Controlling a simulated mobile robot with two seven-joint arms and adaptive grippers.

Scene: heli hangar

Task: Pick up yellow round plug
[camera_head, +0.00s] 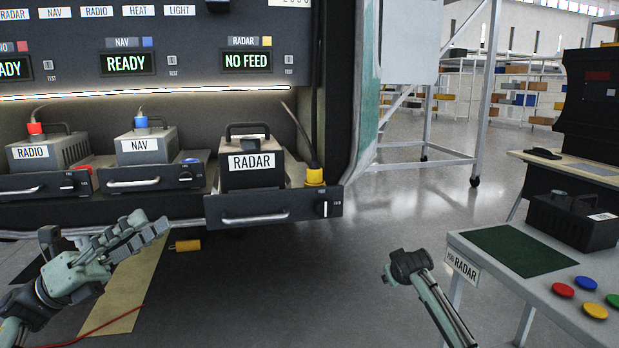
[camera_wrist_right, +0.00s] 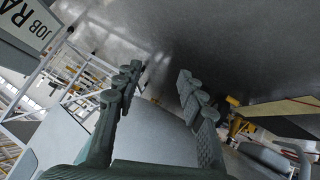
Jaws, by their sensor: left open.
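The yellow round plug (camera_head: 314,176) stands upright at the right end of the pulled-out RADAR drawer (camera_head: 275,205), with a dark cable rising from its top. It is beside the black RADAR box (camera_head: 252,163). My left gripper (camera_head: 150,229) is open and empty, in front of and below the NAV drawer, to the left of the plug and apart from it. My right gripper's fingers (camera_wrist_right: 158,76) are spread with nothing between them in the right wrist view. Part of my right arm shows low in the head view, right of the plug and nearer.
RADIO (camera_head: 48,152) and NAV (camera_head: 146,146) boxes sit left of the RADAR box. A small yellow cylinder (camera_head: 187,245) is below the drawers. A table (camera_head: 470,243) with coloured buttons and a black box (camera_head: 572,220) stands at right. Open floor lies between.

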